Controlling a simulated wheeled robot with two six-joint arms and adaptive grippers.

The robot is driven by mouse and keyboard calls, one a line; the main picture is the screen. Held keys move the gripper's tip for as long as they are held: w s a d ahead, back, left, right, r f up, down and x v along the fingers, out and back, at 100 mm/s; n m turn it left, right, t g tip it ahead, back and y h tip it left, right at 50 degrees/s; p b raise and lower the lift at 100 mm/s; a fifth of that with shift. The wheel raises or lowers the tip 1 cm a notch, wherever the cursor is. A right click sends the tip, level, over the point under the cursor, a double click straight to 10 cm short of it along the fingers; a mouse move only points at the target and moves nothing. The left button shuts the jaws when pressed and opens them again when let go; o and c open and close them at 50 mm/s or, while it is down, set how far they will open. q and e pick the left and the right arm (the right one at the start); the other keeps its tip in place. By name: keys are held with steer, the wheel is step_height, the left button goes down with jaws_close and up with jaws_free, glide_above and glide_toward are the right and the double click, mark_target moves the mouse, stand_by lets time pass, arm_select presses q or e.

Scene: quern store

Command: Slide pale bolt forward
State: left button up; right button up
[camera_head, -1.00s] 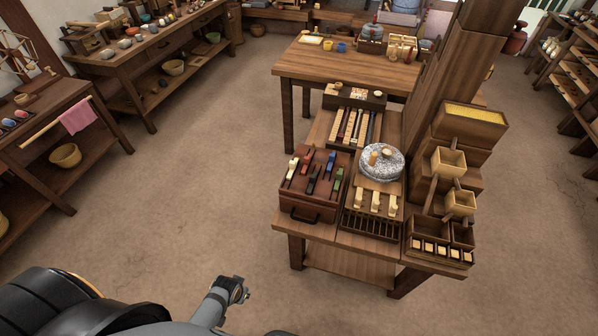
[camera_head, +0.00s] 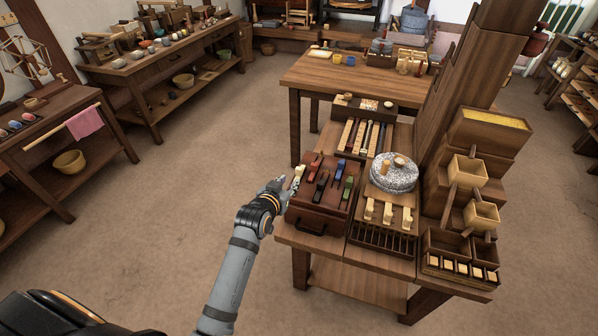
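The pale bolt (camera_head: 299,172) is a cream piece at the left edge of the top of a reddish-brown wooden box (camera_head: 318,222) with a dark front handle. The box stands on the front left of a low wooden bench. Bolts in red (camera_head: 316,162), blue (camera_head: 340,168), green (camera_head: 348,188) and dark colours lie beside the pale one. My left gripper (camera_head: 287,184) is at the box's left edge, right beside the pale bolt and partly overlapping it in the picture. Its fingers are too small to tell whether they touch the bolt or are open. My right gripper is not in view.
A speckled round millstone (camera_head: 394,172) sits right of the box, with several pale hooked pieces before it. A tall wooden post rises behind, beside stepped boxes with a yellow-filled tray (camera_head: 495,124). Floor left of the bench is clear.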

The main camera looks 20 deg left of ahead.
mark_target(298, 171)
arm_select(q)
steer(key=shift+w+r, duration=0.2)
steer(key=shift+w, duration=0.05)
steer(key=b+x, duration=0.1)
steer(key=x, duration=0.9)
steer(key=shift+w+f, duration=0.15)
steer(key=shift+w, duration=0.05)
jaws_close()
steer(key=shift+s, duration=0.1)
